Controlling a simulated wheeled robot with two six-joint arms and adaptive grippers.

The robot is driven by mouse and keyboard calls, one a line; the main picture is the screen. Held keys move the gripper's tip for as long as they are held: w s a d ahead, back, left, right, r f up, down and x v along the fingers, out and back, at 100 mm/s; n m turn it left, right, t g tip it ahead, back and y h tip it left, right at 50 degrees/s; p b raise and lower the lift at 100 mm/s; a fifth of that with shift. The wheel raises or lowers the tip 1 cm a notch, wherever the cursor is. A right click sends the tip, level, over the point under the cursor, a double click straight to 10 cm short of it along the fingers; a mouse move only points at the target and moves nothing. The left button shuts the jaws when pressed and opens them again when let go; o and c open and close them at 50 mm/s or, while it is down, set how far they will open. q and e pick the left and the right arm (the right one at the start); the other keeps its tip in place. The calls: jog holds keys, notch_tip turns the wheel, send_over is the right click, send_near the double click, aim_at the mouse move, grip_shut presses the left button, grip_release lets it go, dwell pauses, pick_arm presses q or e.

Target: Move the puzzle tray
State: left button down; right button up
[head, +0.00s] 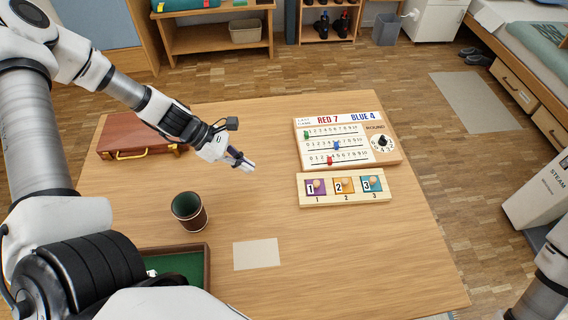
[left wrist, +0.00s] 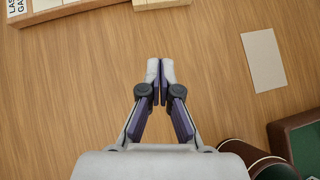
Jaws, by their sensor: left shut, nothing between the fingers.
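The puzzle tray (head: 345,198) is a light wooden board with three numbered pieces, purple 1, orange 2 and teal 3, each with a knob. It lies on the table right of centre, just below the scoreboard. Its edge also shows at the top of the left wrist view (left wrist: 160,3). My left gripper (head: 250,166) is shut and empty above the table, left of the puzzle tray and apart from it. Its closed fingertips show in the left wrist view (left wrist: 160,68). My right gripper is not in view; only part of what seems to be my right arm shows at lower right.
A scoreboard (head: 312,122) with a dial lies behind the tray. A brown case (head: 125,133) lies at the left. A dark cup (head: 189,212) and a green-lined box (head: 206,262) stand nearer. A beige card (head: 256,254) lies flat. The table's right side is clear.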

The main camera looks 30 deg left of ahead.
aim_at(280, 191)
pick_arm(q)
jog(key=d+f+b, duration=0.1)
jog(key=b, duration=0.1)
jog(key=d+f+b, duration=0.1)
jog(key=d+b, duration=0.1)
jog(key=shift+s+d+f+b, duration=0.1)
jog(key=shift+s+f+b, duration=0.1)
jog(key=shift+f+b, duration=0.15)
jog(key=b+x, duration=0.6)
jog(key=b, duration=0.1)
jog(key=shift+w+f, duration=0.3)
jog(key=shift+f, duration=0.15)
jog(key=d, duration=0.1)
jog(key=w+d+r, duration=0.1)
jog(key=shift+d+b, duration=0.3)
jog(key=shift+d, duration=0.05)
jog(key=shift+w+d+r, duration=0.15)
jog(key=shift+w+d, duration=0.1)
jog(key=shift+d, duration=0.2)
